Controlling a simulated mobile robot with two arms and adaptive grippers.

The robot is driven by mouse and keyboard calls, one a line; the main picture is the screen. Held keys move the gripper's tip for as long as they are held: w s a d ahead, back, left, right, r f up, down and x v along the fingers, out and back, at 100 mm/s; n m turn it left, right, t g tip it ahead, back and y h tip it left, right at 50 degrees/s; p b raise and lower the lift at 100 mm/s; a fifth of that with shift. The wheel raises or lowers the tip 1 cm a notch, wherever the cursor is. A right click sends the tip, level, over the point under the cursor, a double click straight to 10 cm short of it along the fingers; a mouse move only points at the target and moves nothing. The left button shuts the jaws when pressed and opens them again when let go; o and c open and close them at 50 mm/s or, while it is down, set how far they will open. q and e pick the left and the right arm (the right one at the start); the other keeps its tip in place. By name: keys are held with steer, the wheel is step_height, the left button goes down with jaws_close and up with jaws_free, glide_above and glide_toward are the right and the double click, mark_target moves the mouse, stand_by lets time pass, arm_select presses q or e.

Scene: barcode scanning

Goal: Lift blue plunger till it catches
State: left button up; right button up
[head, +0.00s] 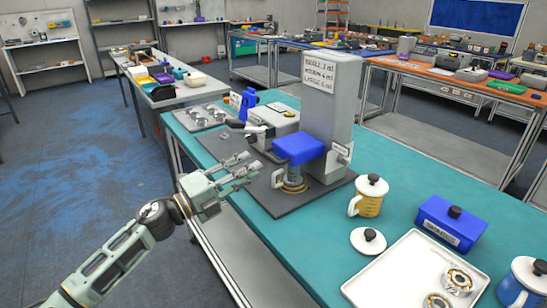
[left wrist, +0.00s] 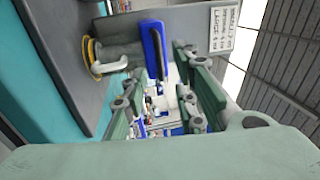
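The blue plunger (head: 299,149) sticks out from the front of a tall grey press (head: 335,100), above a round base with a yellow ring (head: 294,184). In the left wrist view the blue plunger (left wrist: 153,48) shows as a narrow upright bar ahead of the fingers, with the yellow ring (left wrist: 90,50) to its left. My left gripper (head: 251,166) is just left of the plunger, at about its height or slightly lower, apart from it. Its fingers are spread and empty; they also show in the left wrist view (left wrist: 165,100). My right gripper is not in view.
A lever machine (head: 265,125) stands behind my left gripper. A lidded cup (head: 369,195), a loose lid (head: 368,241), a blue box (head: 450,222) and a white tray (head: 385,278) are on the teal table (head: 290,238) to the right. The floor left of the table is clear.

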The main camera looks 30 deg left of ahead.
mark_target(291, 164)
arm_select(q)
steer(key=f+x, duration=0.1)
steer(key=x, duration=0.5)
steer(key=shift+r, duration=0.45)
steer(key=shift+w+a, duration=0.1)
steer(key=shift+c, duration=0.2)
steer(key=c, duration=0.4)
jaws_close()
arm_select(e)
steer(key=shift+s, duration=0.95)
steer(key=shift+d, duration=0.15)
